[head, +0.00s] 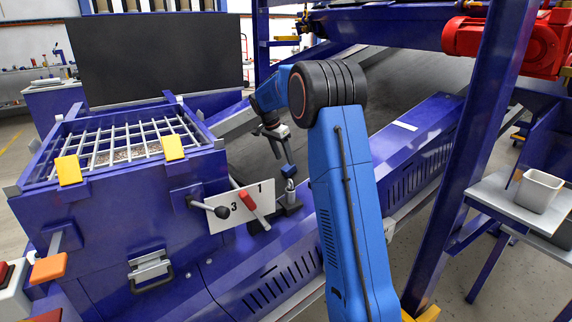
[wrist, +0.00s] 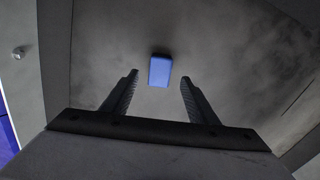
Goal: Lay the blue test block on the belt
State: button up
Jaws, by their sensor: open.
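The blue test block (wrist: 160,71) shows in the wrist view as a small blue box on the grey belt (wrist: 235,50). It sits centred between the tips of my gripper (wrist: 159,77) and a little beyond them, with a gap on both sides. My gripper is open, and neither finger touches the block. In the head view my gripper (head: 284,153) hangs low over the dark sloping belt (head: 425,75), behind the near blue side frame.
A blue hopper with a white grating (head: 130,140) stands at the left. A numbered white plate with a red lever (head: 257,204) is near my gripper. A blue upright post (head: 480,130) and a shelf with a white bin (head: 539,190) are at the right.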

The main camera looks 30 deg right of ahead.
jog(key=v, duration=1.2)
jog(key=shift+r, duration=0.25)
